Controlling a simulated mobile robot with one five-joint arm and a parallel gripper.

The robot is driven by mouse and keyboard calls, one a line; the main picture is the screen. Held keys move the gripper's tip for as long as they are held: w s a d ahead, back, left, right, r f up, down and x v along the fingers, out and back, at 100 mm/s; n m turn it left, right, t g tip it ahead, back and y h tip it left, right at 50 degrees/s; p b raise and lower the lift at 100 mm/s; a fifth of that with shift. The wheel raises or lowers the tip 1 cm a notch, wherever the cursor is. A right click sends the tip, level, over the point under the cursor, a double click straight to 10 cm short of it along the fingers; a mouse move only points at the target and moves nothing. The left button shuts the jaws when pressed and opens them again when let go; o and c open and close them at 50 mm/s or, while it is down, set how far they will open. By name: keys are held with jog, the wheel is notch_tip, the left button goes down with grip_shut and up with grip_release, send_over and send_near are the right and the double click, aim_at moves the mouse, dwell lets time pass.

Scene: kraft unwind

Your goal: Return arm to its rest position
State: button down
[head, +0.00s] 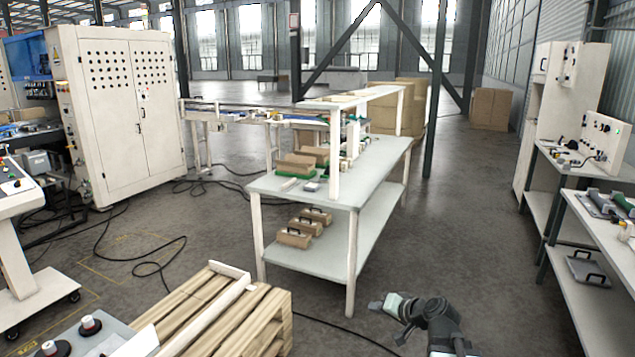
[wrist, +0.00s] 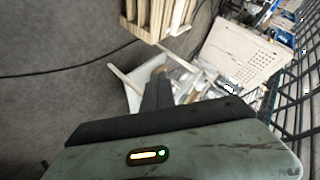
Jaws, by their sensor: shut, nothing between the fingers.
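My gripper (head: 377,306) shows at the bottom of the head view, at the end of my dark, bent arm, pointing left. It is over the open floor, in front of and to the right of the white-legged workbench (head: 370,175). Its fingers are small here. In the wrist view the grey-green gripper body fills the bottom, and the dark fingers (wrist: 158,92) are together with nothing between them. The wrist view looks tilted across the floor.
A wooden pallet stack (head: 225,315) stands at the lower left. A white cabinet (head: 120,110) is at the back left. Benches with equipment (head: 600,225) line the right side. Black cables (head: 160,268) lie on the floor. The concrete between the workbench and right benches is clear.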

jog(key=s+a+f+n+g+h, duration=0.2)
jog(key=s+a+f+n+g, duration=0.35)
jog(key=s+a+f, duration=0.45)
jog(key=s+d+m+g+h, duration=0.1)
jog(key=s+d+g+h, duration=0.2)
jog(key=s+d, duration=0.3)
jog(key=shift+s+d+f+m+g+h, duration=0.35)
jog(key=shift+d+g, duration=0.3)
jog(key=shift+d, duration=0.25)
jog(key=shift+w, duration=0.1)
